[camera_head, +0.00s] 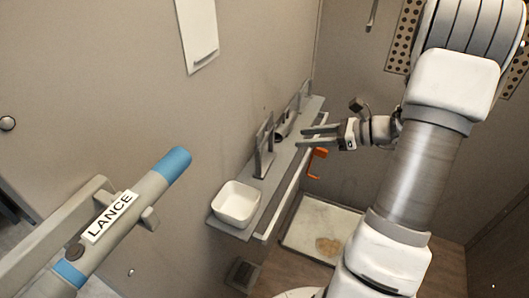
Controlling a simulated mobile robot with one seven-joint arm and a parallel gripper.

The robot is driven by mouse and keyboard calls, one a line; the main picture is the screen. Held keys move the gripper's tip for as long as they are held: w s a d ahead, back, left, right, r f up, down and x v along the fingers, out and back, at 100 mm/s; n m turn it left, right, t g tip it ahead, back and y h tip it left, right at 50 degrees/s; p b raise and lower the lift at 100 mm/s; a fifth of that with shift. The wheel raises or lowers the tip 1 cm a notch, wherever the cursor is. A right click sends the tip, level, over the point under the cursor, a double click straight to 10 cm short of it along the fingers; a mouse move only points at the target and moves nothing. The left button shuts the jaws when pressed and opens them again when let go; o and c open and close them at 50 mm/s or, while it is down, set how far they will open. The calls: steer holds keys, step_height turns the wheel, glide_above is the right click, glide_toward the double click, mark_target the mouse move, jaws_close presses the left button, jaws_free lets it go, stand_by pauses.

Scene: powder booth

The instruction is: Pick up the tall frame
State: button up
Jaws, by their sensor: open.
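A tall grey frame (262,150) stands upright on the narrow wall shelf (249,208), just behind a white bowl. It looks thin and is seen nearly edge-on. My gripper (301,138) is open, with its two fingers pointing left towards the shelf. It appears to the right of the frame, with a visible gap between them and nothing between the fingers. How far the fingertips are from the shelf in depth is hard to tell.
A white bowl (236,203) sits at the shelf's near end. A small dark object (283,128) and another upright grey piece (304,92) stand farther back. An orange handle (317,162) is below my gripper. A large lance (125,215) is at the lower left.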

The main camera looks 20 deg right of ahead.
mark_target(271, 151)
steer(key=x, duration=0.5)
steer(key=shift+w+a+f, duration=0.1)
steer(key=shift+w+a, duration=0.05)
steer(key=shift+a, duration=0.05)
steer(key=shift+w+r+b+x, duration=0.15)
steer(key=shift+w+b+x, duration=0.05)
steer(key=shift+x, duration=1.2)
steer(key=shift+w+r+b+x, duration=0.15)
steer(key=shift+x, duration=1.25)
steer(key=shift+d, duration=0.2)
jaws_close()
steer(key=shift+r, duration=0.1)
